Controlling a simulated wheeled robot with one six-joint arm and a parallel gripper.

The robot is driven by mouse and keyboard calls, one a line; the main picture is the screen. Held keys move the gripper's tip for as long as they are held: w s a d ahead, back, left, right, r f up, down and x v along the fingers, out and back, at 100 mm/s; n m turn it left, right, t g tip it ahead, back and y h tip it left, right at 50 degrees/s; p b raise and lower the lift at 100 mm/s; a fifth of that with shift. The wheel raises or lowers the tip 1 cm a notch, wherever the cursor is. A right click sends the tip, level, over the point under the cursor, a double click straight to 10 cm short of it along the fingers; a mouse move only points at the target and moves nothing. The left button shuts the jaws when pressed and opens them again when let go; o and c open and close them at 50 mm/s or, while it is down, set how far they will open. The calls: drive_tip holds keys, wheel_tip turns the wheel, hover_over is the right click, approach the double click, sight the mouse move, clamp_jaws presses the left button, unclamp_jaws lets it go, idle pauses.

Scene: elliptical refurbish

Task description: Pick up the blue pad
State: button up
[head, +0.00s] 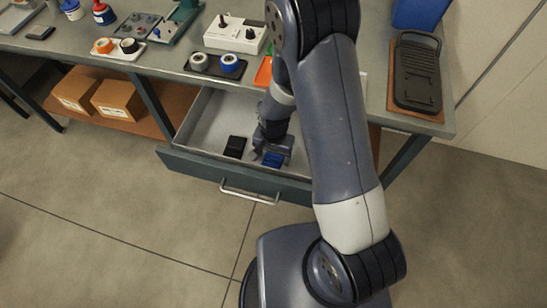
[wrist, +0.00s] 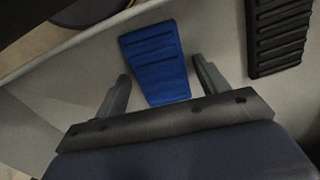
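The blue pad (wrist: 155,60) is a ribbed, tapered block lying on the floor of the open drawer. In the head view the blue pad (head: 273,159) shows just below my gripper (head: 270,150), partly covered by it. In the wrist view my gripper (wrist: 162,88) is open, with one finger on each side of the pad's narrower end. Gaps show between the fingers and the pad, so it is not held. How far the fingertips are above the drawer floor I cannot tell.
A black ribbed pad (head: 235,147) lies beside the blue one in the drawer (head: 205,120); it also shows in the wrist view (wrist: 280,35). The drawer's front wall (head: 190,165) with its handle is close. The workbench (head: 170,58) above holds tape rolls, trays and a black pedal-like part (head: 417,72).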

drive_tip(key=c, duration=0.8)
drive_tip(key=shift+c, duration=0.2)
